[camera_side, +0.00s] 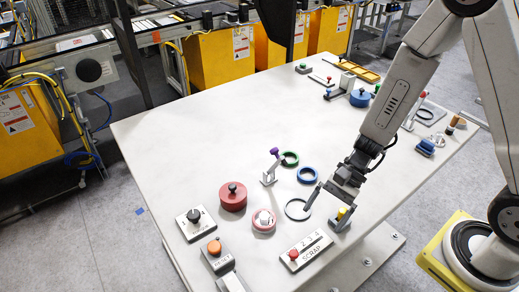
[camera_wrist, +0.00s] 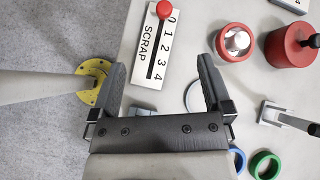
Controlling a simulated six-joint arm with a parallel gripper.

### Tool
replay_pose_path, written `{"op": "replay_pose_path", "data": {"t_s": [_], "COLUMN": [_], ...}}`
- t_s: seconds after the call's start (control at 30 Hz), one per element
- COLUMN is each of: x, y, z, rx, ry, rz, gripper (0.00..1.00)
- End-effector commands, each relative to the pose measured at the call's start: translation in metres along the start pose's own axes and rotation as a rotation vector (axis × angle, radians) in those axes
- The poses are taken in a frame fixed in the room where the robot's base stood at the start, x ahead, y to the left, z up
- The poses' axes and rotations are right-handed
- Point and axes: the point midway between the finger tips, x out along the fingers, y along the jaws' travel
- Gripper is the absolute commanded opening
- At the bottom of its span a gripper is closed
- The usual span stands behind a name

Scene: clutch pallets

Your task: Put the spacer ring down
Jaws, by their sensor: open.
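A thin dark ring (camera_side: 287,210) lies flat on the pale table. Several rings are in view, and I cannot tell for sure which is the spacer ring. My gripper (camera_side: 323,212) is above the table just right of the dark ring, with one finger reaching over or beside its right edge. In the wrist view my gripper (camera_wrist: 161,66) has its fingers wide apart with nothing between them. A thin pale-looking ring (camera_wrist: 187,97) shows there, partly hidden by the right finger. Whether anything touches it is unclear.
A SCRAP counter plate (camera_side: 304,250) with a red knob lies in front. A pink-red ring (camera_side: 254,222) surrounds a white knob. A red lidded pot (camera_side: 232,197), blue ring (camera_side: 307,175), green ring (camera_side: 290,158) and purple-topped lever (camera_side: 274,153) stand nearby. The table's left-back area is clear.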

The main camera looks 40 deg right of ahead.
Motion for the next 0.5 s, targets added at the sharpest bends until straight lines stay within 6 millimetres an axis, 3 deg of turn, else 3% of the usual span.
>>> {"op": "replay_pose_path", "data": {"t_s": [0.27,0.5], "x": [-0.034,-0.072], "y": [0.025,0.029], "z": [-0.004,-0.015], "rx": [-0.348,-0.664], "ry": [0.225,0.444], "rz": [0.213,0.361], "gripper": [1.00,1.00]}}
